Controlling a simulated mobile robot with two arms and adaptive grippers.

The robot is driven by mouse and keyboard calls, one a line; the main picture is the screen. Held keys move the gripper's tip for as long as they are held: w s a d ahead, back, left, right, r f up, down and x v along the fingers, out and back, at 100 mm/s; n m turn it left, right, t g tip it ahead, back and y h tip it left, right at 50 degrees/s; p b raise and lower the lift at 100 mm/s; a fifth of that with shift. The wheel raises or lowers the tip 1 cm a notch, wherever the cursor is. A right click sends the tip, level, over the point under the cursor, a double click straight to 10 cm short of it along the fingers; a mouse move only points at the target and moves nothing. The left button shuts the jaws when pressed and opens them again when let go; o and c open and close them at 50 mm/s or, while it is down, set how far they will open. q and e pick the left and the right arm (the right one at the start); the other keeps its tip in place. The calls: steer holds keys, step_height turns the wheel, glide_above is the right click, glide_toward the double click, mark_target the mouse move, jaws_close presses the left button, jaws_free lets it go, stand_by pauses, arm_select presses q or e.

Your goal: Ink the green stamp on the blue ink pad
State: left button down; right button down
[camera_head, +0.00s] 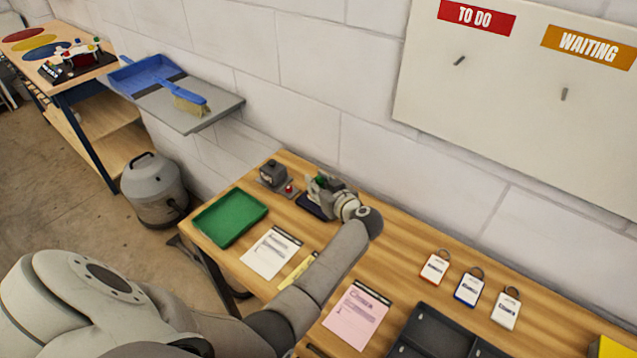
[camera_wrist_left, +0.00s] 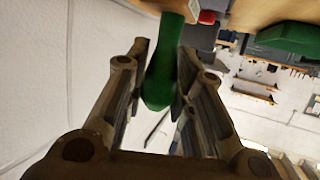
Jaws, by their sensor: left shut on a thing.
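My left gripper (camera_head: 322,183) is over the back of the wooden bench, shut on the green stamp (camera_head: 319,181). In the left wrist view the stamp's green handle (camera_wrist_left: 163,78) is between the two fingers of the left gripper (camera_wrist_left: 164,58). The stamp's lower end is hidden. The dark blue ink pad (camera_head: 311,206) lies on the bench just below the gripper in the picture, partly covered by it. I cannot tell whether the stamp touches the pad. My right gripper is in no view.
A dark device on a grey plate (camera_head: 271,172) with a red knob (camera_head: 289,188) stands close left of the gripper. A green tray (camera_head: 228,218), white form (camera_head: 271,252), pink form (camera_head: 356,314) and several key tags lie on the bench. The wall is close behind.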

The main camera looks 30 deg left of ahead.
arm_select(q)
steer(key=shift+s+f, duration=0.1)
steer(key=shift+f, duration=0.3)
stand_by(0.6)
steer(key=shift+r+p, duration=0.3)
steer(key=shift+p, duration=0.15)
steer(key=shift+r+p, duration=0.35)
steer(key=shift+r, duration=0.2)
step_height(320, 180, up, 5)
steer(key=p, duration=0.6)
steer(key=shift+f, duration=0.1)
